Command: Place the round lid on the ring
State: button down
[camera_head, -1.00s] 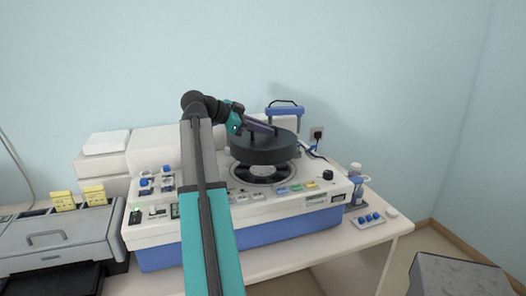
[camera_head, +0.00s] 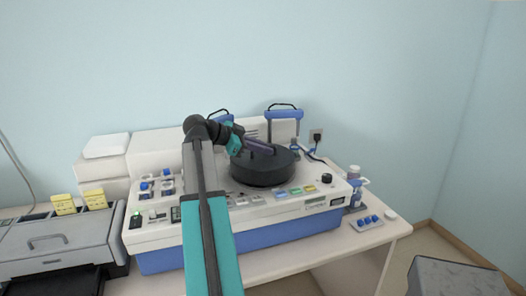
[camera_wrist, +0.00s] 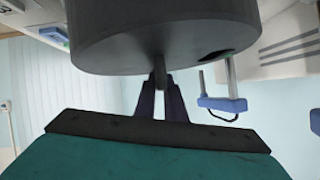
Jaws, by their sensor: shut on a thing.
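The round lid (camera_head: 263,170) is dark grey and drum-shaped. In the head view it sits low over the ring's place on the white staining machine and looks level. The ring is hidden beneath it, and I cannot tell whether the lid touches it. My gripper (camera_head: 262,147) is above the lid, shut on its small top handle. In the wrist view the lid (camera_wrist: 160,42) fills the top, and my gripper (camera_wrist: 161,84) has its two dark fingers closed on the handle (camera_wrist: 160,70).
The white machine (camera_head: 330,202) has coloured buttons and a black knob along its front. A blue-handled rack (camera_head: 285,115) stands behind the lid. Bottles (camera_head: 356,190) and a small tray with blue caps (camera_head: 367,223) are at the right. A grey printer-like device (camera_head: 55,240) is at the left.

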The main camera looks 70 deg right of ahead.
jog(key=shift+f, duration=0.7)
jog(key=c, duration=1.8)
grip_release()
notch_tip(320, 180, up, 5)
jog(key=b, duration=0.2)
send_over(234, 163)
jog(key=shift+r, duration=0.2)
jog(key=shift+w, duration=0.1)
